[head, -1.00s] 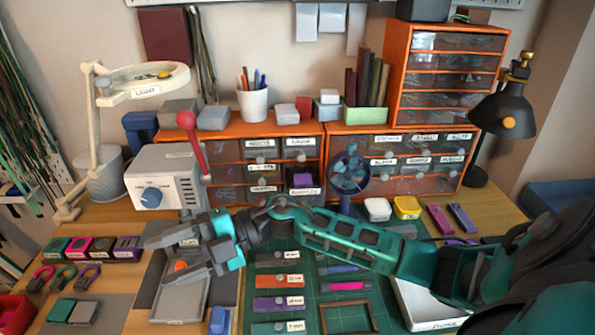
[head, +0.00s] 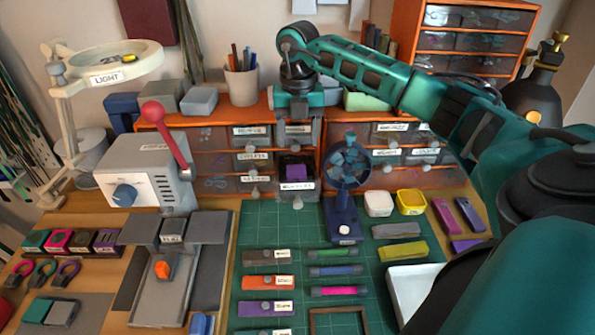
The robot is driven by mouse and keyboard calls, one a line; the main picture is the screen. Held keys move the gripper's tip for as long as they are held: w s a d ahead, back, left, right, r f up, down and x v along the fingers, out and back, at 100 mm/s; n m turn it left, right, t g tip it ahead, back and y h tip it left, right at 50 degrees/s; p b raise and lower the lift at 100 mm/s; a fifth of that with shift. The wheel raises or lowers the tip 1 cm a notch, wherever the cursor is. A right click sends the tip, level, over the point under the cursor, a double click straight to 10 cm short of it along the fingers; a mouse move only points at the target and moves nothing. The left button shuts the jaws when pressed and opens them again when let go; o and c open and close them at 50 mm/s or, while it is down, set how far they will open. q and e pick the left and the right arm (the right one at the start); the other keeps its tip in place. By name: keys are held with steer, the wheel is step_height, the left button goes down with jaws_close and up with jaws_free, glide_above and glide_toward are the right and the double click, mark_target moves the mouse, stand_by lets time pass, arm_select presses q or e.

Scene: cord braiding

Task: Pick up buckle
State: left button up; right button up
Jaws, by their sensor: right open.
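A small purple piece (head: 296,170), which may be the buckle, sits in a pulled-out dark drawer (head: 297,198) of the orange cabinet; the drawer's label is too blurred to read. My right gripper (head: 297,143) points down just above the purple piece, its fingers apart and empty. I cannot tell whether the fingertips touch it. The gripper hides part of the drawer fronts behind it. My left gripper is not in view.
A blue fan (head: 347,168) stands close right of the open drawer. A grey machine with a red lever (head: 166,135) stands to the left. A green mat (head: 262,228) with several labelled bars lies in front. A white tray (head: 412,290) is at the right.

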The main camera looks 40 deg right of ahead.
mark_target(296, 170)
steer(key=f, duration=0.8)
steer(key=shift+w+f, duration=0.25)
steer(key=shift+f, duration=0.1)
steer(key=shift+a, duration=0.1)
steer(key=shift+c, duration=0.4)
steer(key=c, duration=0.7)
steer(key=shift+r, duration=0.1)
step_height(296, 170, up, 20)
steer(key=p, duration=0.1)
